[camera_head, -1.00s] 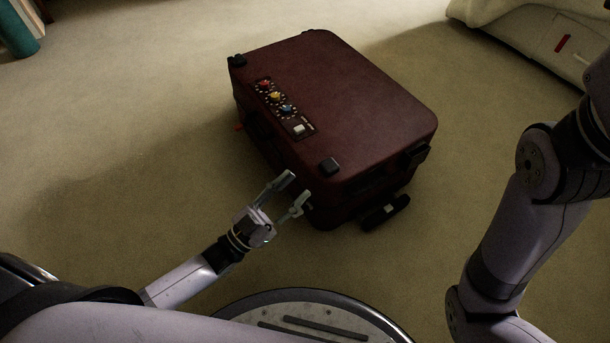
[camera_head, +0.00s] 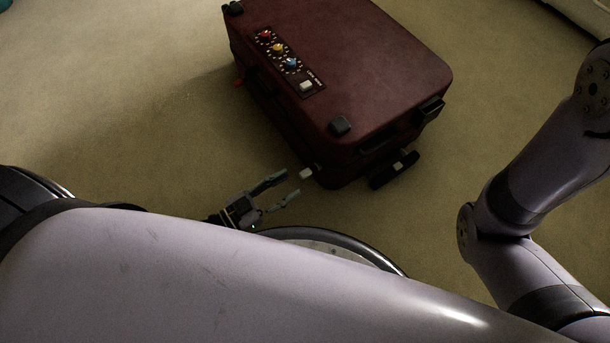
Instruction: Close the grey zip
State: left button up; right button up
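The dark red suitcase (camera_head: 365,65) lies flat on the carpet. A small pale grey tab (camera_head: 306,174), which looks like the grey zip's pull, sticks out low at its near corner. My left gripper (camera_head: 289,185) is open, with its two fingers apart and pointing at the tab from the left. The fingers look empty and just short of the tab; I cannot tell whether they touch it. The zip's track along the side is in dark shade. My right gripper is out of view; only my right arm shows at the right.
The suitcase lid carries a panel with red, yellow and blue dials and a white switch (camera_head: 306,86). A small red piece (camera_head: 239,82) shows on its left side. Carpet is clear to the left.

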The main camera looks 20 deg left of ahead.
aim_at(305, 175)
pick_arm(q)
jog(key=shift+b+x, duration=1)
jog(key=shift+x, duration=2.1)
jog(key=shift+c, duration=0.2)
grip_shut()
